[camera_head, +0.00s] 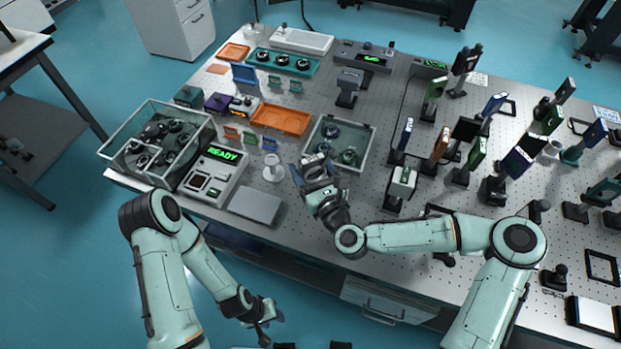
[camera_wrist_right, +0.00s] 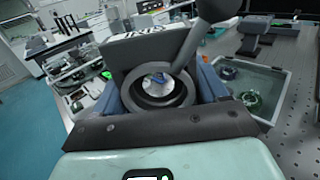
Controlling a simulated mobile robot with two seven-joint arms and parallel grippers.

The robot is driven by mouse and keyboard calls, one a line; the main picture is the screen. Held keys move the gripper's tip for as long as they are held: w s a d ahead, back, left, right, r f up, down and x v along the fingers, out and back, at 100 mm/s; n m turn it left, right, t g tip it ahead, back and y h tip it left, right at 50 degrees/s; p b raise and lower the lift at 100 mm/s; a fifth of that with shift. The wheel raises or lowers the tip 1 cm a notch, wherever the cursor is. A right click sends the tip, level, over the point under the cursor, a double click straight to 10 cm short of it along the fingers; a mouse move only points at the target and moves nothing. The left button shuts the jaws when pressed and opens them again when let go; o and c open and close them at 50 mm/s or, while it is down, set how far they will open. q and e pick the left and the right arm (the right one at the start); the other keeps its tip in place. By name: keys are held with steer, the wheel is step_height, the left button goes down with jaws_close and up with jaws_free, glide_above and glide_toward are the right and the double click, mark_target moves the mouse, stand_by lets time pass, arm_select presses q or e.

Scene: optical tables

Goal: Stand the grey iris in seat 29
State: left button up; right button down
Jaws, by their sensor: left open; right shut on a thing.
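The grey iris (camera_wrist_right: 133,94) is a dark grey ring with a round opening and a label plate above it. It fills the middle of the right wrist view, between the fingers. In the head view the iris is small and partly hidden by the gripper. My left gripper (camera_head: 263,317) is open and empty, low in front of the table. Seat 29 cannot be made out; no such number is readable.
A clear bin (camera_head: 112,147), a device reading READY (camera_head: 217,177) and a grey plate (camera_head: 256,205) lie to the left. An orange tray (camera_head: 281,118) is behind. Several posted optics crowd the right side.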

mark_target(310, 179)
steer(key=shift+f, duration=2.2)
steer(key=shift+f, duration=0.1)
steer(key=shift+f+b, duration=0.1)
steer(key=shift+b, duration=0.2)
steer(key=shift+c, duration=0.2)
jaws_free()
